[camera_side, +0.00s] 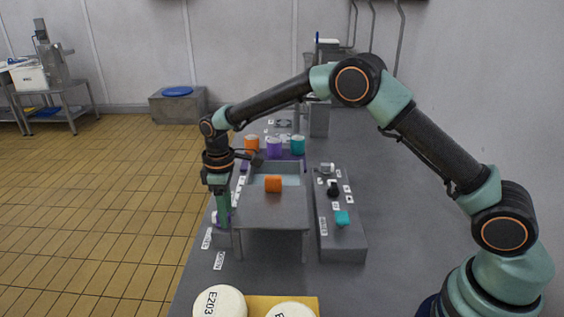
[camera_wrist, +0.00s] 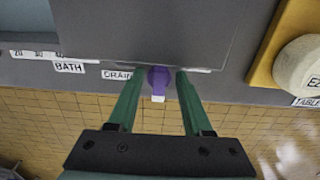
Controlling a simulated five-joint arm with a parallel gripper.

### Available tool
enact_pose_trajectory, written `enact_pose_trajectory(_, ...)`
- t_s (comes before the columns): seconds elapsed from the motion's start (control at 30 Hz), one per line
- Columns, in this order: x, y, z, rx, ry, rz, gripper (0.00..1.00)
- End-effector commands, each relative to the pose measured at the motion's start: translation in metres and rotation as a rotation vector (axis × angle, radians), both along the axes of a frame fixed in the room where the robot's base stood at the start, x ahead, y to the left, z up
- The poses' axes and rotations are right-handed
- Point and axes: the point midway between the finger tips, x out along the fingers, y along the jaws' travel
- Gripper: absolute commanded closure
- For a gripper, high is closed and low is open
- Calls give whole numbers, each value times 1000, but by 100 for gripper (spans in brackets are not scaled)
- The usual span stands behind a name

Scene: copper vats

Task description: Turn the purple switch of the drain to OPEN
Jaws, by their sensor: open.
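The purple switch (camera_wrist: 158,79) of the drain shows in the wrist view, with a white tip pointing down in the picture. It sits by the DRAIN label (camera_wrist: 116,75), whose right part is hidden. My gripper (camera_wrist: 158,73) is open, one green finger on each side of the switch, with gaps visible between them. In the side view my gripper (camera_side: 223,210) points down at the left edge of the grey bench, and the purple switch (camera_side: 214,217) shows only partly behind it. I cannot read any OPEN mark beside the switch in the wrist view.
A control box (camera_side: 343,240) with a teal knob (camera_side: 342,218) lies further right. Orange, purple and teal containers stand behind. White round lids (camera_side: 220,303) are in front. Tiled floor is free at left.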

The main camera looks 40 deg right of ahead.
Motion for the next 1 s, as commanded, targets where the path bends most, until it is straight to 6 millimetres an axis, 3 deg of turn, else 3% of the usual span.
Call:
enact_pose_trajectory(0.23, 0, 0, -1, 0, 0, 0, 50)
enact_pose_trajectory(0.27, 0, 0, -1, 0, 0, 0, 58)
enact_pose_trajectory(0.37, 0, 0, -1, 0, 0, 0, 96)
enact_pose_trajectory(0.4, 0, 0, -1, 0, 0, 0, 100)
enact_pose_trajectory(0.77, 0, 0, 0, 0, 0, 32, 100)
enact_pose_trajectory(1.0, 2, -1, 0, 0, 0, 161, 100)
